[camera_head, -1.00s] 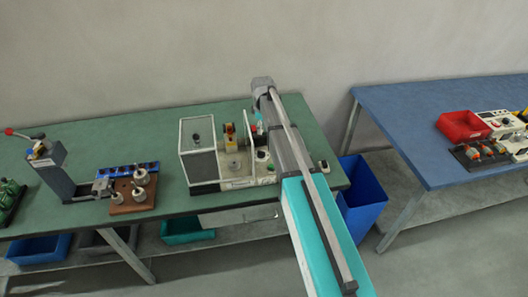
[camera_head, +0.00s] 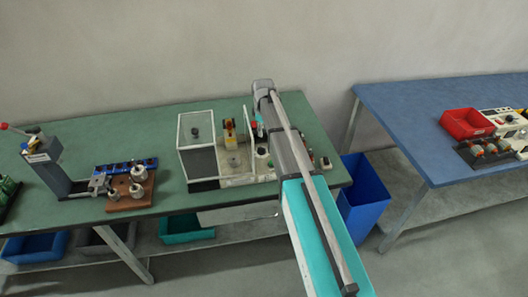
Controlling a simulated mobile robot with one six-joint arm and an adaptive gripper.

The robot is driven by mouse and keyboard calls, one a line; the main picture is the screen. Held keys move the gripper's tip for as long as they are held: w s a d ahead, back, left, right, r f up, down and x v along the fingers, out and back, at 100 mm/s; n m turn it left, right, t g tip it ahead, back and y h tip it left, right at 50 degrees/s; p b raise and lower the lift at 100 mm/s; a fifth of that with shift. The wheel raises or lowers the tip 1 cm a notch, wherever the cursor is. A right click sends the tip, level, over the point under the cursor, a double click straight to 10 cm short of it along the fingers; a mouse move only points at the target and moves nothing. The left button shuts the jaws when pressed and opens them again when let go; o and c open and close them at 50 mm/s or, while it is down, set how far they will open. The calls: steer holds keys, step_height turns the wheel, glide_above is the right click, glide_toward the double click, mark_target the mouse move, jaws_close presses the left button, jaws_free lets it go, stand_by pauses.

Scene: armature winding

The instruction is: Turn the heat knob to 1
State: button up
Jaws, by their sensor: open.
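A bench machine with a clear-sided enclosure (camera_head: 198,150) stands on the green bench. Beside it, a pale control part with a dark round knob (camera_head: 262,151) shows just left of my arm. I cannot tell whether this is the heat knob, and no dial marks can be read. A small pale box with a dark knob (camera_head: 325,163) shows right of my arm, near the bench's right end. My arm reaches up over the machine's right side and covers part of it. My gripper is hidden behind my arm, so its distance from any knob cannot be seen.
A wooden block with metal pieces (camera_head: 130,194), a blue tray (camera_head: 110,169) and a grey press (camera_head: 44,167) stand to the left. A blue bin (camera_head: 362,195) stands between the benches. The blue bench (camera_head: 400,110) holds a red tray (camera_head: 466,123). The green bench's back left is clear.

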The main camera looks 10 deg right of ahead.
mark_target(263, 149)
steer(key=shift+f+b, duration=4.85)
steer(key=shift+f, duration=0.3)
jaws_close()
